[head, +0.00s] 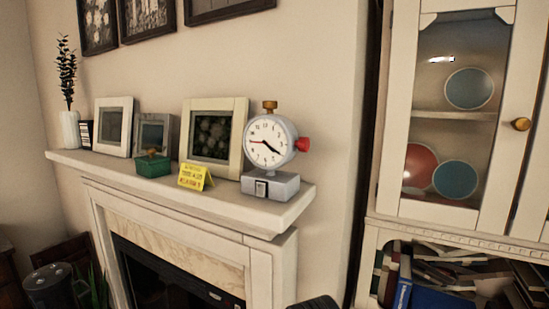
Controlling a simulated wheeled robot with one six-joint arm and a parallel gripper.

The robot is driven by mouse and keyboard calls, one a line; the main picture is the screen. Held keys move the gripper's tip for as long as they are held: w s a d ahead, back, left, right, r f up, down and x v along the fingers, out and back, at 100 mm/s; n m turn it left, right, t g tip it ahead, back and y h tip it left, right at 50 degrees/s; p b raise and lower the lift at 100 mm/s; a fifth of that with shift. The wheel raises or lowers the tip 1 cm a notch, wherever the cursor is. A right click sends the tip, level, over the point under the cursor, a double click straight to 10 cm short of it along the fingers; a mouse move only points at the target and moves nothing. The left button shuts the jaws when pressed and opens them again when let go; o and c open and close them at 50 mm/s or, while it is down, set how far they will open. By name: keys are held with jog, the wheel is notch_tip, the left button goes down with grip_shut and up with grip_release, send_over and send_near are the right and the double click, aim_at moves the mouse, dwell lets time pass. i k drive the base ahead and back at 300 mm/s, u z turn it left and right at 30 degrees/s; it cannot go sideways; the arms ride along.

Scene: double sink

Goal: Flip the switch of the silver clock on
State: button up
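The silver clock (271,143) stands upright on the right end of the white mantel shelf (230,205). It has a round white face with black and red hands, a brass knob on top and a red knob on its right side. Its grey base (285,186) carries a small dark switch (261,189) with a pale centre on the front. I cannot tell the switch's position at this size. My gripper is not clearly in view.
Left of the clock are a yellow note card (195,177), a green box (153,166), several picture frames and a white vase (69,130). A glass-door cabinet (392,150) with a brass knob stands to the right, above a shelf of books. A dark rounded shape (315,303) shows at the bottom edge.

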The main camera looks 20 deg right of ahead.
aim_at(260, 186)
jog(key=z, duration=0.05)
jog(key=k, duration=0.5)
jog(key=u, duration=1.2)
jog(key=i, duration=0.65)
jog(key=z, duration=0.2)
